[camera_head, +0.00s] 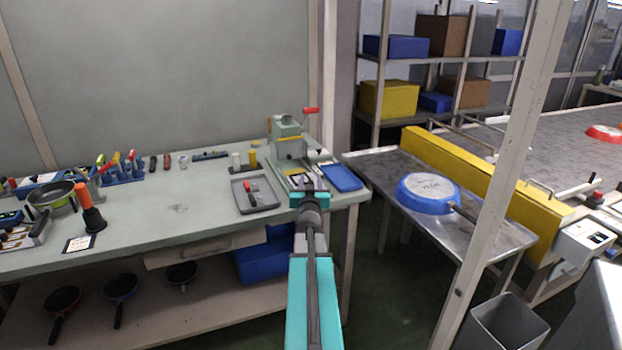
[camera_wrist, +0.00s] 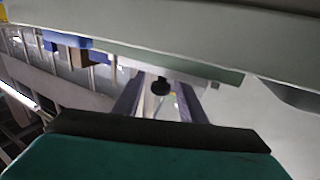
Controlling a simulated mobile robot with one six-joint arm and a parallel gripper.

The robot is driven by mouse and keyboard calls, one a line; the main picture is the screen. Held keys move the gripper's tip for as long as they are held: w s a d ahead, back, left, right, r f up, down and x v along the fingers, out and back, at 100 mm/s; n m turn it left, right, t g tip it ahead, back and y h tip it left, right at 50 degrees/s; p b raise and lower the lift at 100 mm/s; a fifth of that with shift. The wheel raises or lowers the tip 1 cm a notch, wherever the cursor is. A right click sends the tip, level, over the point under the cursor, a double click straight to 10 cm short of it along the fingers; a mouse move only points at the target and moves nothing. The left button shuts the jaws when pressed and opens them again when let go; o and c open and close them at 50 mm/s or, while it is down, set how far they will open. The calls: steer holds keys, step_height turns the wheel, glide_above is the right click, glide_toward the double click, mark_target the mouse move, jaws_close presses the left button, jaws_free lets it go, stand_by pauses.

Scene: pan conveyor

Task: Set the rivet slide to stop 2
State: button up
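A pale green bench press (camera_head: 287,140) with a red-handled lever (camera_head: 311,110) stands at the right end of the workbench. My gripper (camera_head: 310,183) is in front of the press's base, low over the bench. In the wrist view the two fingers (camera_wrist: 160,97) are apart. A small dark round knob (camera_wrist: 160,86) shows between them, with a gap to each finger; I take it for the rivet slide's knob. A pale green edge (camera_wrist: 150,36) crosses above it. The slide's track and stop marks cannot be made out, and my gripper covers part of that area in the head view.
A grey tray (camera_head: 270,206) with a red-handled tool lies left of my gripper. A blue tray (camera_head: 341,178) lies close on its right. A metal table with an upturned blue pan (camera_head: 428,189) stands further right. The bench's middle is mostly clear.

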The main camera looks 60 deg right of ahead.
steer(key=shift+x, duration=1.1)
steer(key=shift+c, duration=0.5)
steer(key=shift+w, duration=0.1)
jaws_close()
